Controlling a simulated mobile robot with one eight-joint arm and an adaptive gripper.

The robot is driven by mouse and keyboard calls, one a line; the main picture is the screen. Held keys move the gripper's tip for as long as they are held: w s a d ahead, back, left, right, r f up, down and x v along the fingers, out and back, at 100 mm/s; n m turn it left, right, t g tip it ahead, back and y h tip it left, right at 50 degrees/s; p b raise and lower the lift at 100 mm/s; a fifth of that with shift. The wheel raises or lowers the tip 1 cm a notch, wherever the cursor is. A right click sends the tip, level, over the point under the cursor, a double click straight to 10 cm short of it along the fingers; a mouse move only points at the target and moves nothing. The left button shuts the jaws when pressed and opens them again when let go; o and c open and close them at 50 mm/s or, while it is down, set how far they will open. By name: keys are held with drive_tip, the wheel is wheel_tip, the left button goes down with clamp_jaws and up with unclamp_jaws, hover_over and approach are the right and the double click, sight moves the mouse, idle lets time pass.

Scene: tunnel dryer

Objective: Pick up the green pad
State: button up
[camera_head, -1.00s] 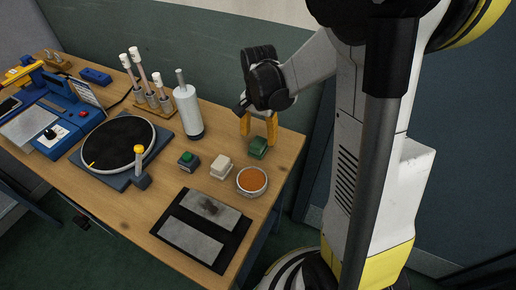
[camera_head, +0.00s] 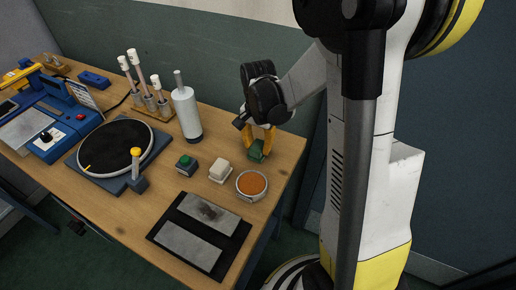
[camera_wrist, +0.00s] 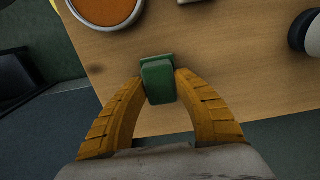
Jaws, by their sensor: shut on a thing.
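The green pad (camera_head: 257,150) is at the right end of the wooden table, behind the bowl of orange material. It also shows in the wrist view (camera_wrist: 158,82), between the two yellow fingers. My gripper (camera_head: 260,140) points down with its fingers on either side of the pad. In the wrist view my gripper (camera_wrist: 160,86) is shut on the pad, one fingertip at each side. I cannot tell for sure whether the pad is clear of the table.
The bowl of orange material (camera_head: 251,185), a white block (camera_head: 222,170) and a dark block with a green top (camera_head: 186,163) stand in front. A white bottle (camera_head: 187,112) stands to the left. The table's right edge is close by.

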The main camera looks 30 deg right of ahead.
sight(259, 145)
drive_tip(key=shift+r, duration=0.1)
wheel_tip(259, 145, up, 5)
drive_tip(key=p, duration=0.2)
drive_tip(key=shift+s+d+f+p, duration=0.15)
drive_tip(key=shift+f+p, duration=0.05)
drive_tip(key=shift+p, duration=0.1)
clamp_jaws()
drive_tip(key=s+d+r+p, duration=0.3)
drive_tip(key=s+d+r, duration=0.3)
drive_tip(key=s, duration=0.3)
drive_tip(key=shift+d+p, duration=0.3)
drive_tip(key=shift+o, duration=2.3)
unclamp_jaws()
drive_tip(key=c, duration=0.5)
